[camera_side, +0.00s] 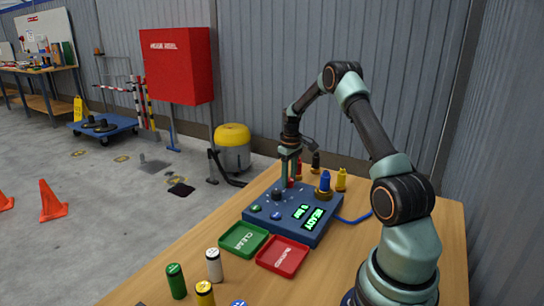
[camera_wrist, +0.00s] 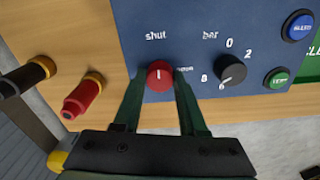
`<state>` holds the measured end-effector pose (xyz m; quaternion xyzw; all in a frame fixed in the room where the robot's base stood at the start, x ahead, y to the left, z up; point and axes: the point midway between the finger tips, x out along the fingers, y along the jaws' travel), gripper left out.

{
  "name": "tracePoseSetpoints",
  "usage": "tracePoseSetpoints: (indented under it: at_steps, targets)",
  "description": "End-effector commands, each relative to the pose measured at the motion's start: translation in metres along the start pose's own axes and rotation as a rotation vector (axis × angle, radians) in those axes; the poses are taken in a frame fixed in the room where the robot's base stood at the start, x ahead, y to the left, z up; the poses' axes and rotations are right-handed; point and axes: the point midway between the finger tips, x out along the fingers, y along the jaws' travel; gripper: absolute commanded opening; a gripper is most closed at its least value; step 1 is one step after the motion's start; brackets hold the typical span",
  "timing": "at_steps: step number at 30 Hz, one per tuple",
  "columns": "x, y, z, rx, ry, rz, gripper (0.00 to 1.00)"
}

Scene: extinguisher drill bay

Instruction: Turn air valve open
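The air valve is a red knob (camera_wrist: 160,76) on the blue control panel (camera_wrist: 200,25). Its white mark points up in the wrist view, toward the word "shut" above it. A second word to its right is partly covered. My gripper (camera_wrist: 161,82) has its two green fingers down on either side of the knob. They lie close to it, but whether they press on it I cannot tell. In the side view my gripper (camera_side: 291,179) reaches down to the far edge of the panel (camera_side: 282,222), and the knob shows only as a bit of red between the fingers.
A black bar dial (camera_wrist: 232,68) and round buttons sit beside the knob. Red (camera_wrist: 83,97) and black (camera_wrist: 22,78) fittings stand just off the panel edge. Green (camera_side: 243,239) and red (camera_side: 282,256) trays and several small cylinders are on the table nearer the camera.

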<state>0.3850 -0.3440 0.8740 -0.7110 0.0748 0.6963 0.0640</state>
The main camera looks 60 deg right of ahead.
Motion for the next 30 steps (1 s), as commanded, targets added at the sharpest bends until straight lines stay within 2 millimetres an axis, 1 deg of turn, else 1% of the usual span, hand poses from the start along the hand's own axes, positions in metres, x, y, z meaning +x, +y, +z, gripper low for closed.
tracePoseSetpoints:
  at_steps: [8, 14, 20, 30]
  targets:
    - [-0.0003, -0.0020, -0.0001, 0.020, -0.004, -0.002, 0.00]
    - [-0.0004, -0.0024, -0.0005, 0.108, -0.008, -0.004, 0.00]
    - [-0.0001, -0.0032, -0.0006, 0.266, -0.017, -0.007, 0.00]
    - [0.0001, -0.0042, -0.0013, 0.587, -0.034, -0.008, 0.00]
